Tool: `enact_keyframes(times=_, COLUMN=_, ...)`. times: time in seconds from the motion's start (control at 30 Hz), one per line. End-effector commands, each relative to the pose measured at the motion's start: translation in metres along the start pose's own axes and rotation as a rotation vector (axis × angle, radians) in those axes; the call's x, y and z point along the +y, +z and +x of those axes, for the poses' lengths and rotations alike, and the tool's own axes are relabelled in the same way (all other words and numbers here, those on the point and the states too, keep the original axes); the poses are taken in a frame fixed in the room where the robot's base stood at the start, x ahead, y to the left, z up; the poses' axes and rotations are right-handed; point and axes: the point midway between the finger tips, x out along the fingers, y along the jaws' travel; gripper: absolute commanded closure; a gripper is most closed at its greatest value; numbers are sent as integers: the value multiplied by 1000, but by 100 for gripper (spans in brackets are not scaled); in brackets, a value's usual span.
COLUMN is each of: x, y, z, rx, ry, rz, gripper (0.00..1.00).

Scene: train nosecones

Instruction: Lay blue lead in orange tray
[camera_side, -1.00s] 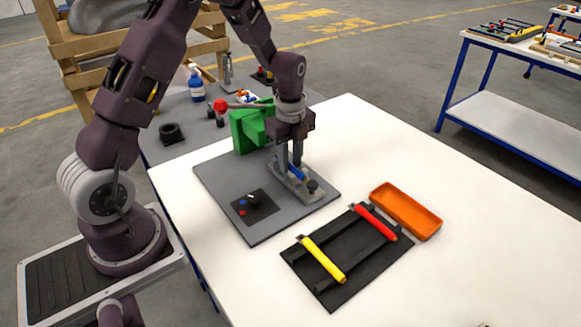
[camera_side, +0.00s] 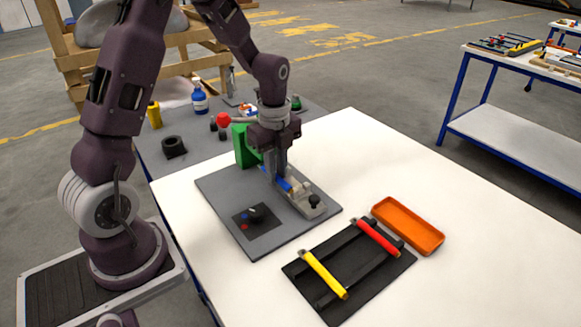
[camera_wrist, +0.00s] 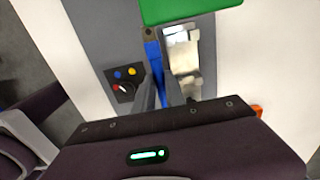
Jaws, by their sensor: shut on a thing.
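The blue lead (camera_side: 283,184) is between the fingers of my gripper (camera_side: 275,171), beside the grey metal fixture (camera_side: 307,203) on the grey plate. In the wrist view the blue lead (camera_wrist: 152,55) reaches out past my gripper's fingertips (camera_wrist: 160,90), with a dark end near the green block. My gripper is shut on it. Whether the lead touches the plate I cannot tell. The orange tray (camera_side: 408,227) lies empty on the white table, right of the black rack. A small orange corner of it shows in the wrist view (camera_wrist: 257,110).
A black rack (camera_side: 337,275) holds a yellow lead (camera_side: 324,275) and a red lead (camera_side: 378,238). A green block (camera_side: 243,146) stands behind the fixture. A small black control panel (camera_side: 256,222) is at the plate's front. White table is clear around the tray.

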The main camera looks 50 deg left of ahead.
Motion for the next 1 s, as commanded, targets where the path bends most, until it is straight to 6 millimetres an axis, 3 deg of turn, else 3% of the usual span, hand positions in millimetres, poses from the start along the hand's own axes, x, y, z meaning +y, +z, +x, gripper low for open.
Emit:
enact_keyframes(times=0.3, x=95, y=0, z=0, rx=1, ry=1, rz=-5, gripper=100)
enact_keyframes(times=0.4, x=115, y=0, z=0, rx=1, ry=0, rz=-4, gripper=100)
enact_keyframes(times=0.53, x=126, y=0, z=-1, rx=-1, ry=-2, rz=-4, gripper=100)
enact_keyframes(times=0.67, x=103, y=-2, z=-13, rx=-2, ry=-7, rz=-50, gripper=100)
enact_keyframes(times=0.9, x=-2, y=-24, z=-58, rx=-2, ry=-6, rz=-259, gripper=100)
enact_keyframes(times=1.0, x=-54, y=-28, z=-62, rx=-4, ry=0, rz=-349, gripper=100)
